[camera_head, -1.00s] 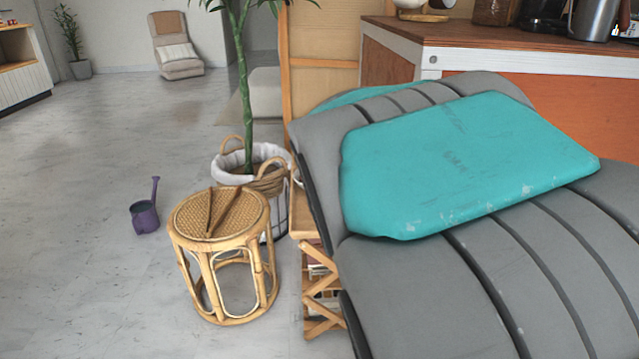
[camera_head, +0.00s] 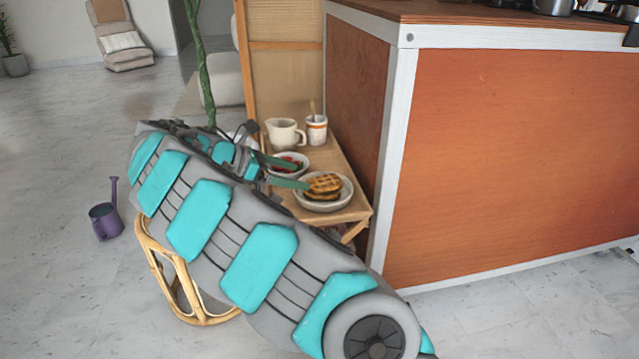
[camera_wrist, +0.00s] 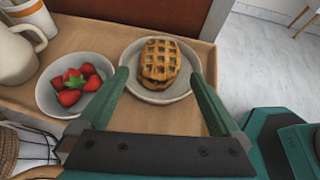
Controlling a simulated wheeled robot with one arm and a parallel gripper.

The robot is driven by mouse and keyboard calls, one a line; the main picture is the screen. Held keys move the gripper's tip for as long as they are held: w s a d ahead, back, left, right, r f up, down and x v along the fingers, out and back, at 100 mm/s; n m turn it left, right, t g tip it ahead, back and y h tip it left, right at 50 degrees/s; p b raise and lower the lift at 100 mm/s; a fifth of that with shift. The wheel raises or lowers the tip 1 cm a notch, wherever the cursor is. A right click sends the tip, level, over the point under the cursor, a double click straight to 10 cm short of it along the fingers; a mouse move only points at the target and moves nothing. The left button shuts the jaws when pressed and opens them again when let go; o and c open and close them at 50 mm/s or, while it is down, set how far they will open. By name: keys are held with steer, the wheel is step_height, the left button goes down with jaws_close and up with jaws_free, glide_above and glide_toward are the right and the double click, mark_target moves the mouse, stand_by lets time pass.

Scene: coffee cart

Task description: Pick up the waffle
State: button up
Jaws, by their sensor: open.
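The waffle (camera_head: 324,184) is golden brown with a square grid and lies on a pale round plate (camera_head: 342,201) on a small wooden side table. A second browned piece shows beneath it. In the wrist view the waffle (camera_wrist: 160,60) sits near the top centre on the plate (camera_wrist: 186,84). My gripper (camera_wrist: 163,82) is open and empty, its two green fingers spread, with the waffle ahead between the lines of the fingers. In the head view my gripper (camera_head: 302,174) reaches in from the left, one fingertip near the plate's left edge. Contact with the plate cannot be told.
A bowl of strawberries (camera_wrist: 73,88) stands left of the plate, close to my left finger. A cream jug (camera_head: 284,133) and a striped cup (camera_head: 316,130) stand behind it. The orange-sided counter (camera_head: 500,150) rises right of the table (camera_head: 356,206). A rattan stool (camera_head: 165,262) is partly behind my arm.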

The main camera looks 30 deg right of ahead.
mark_target(323, 181)
steer(key=shift+w+d+f, duration=0.15)
steer(key=shift+d+f, duration=0.05)
steer(key=shift+f, duration=0.05)
steer(key=shift+x, duration=0.9)
steer(key=shift+s+r+b+x, duration=0.15)
steer(key=shift+b+x, duration=0.3)
steer(key=shift+x, duration=0.9)
steer(key=shift+s+r+b+x, duration=0.15)
steer(key=shift+b+x, duration=0.3)
steer(key=shift+x, duration=0.9)
steer(key=shift+d, duration=0.1)
steer(key=shift+c, duration=0.2)
steer(key=c, duration=1.1)
steer(key=shift+r, duration=0.1)
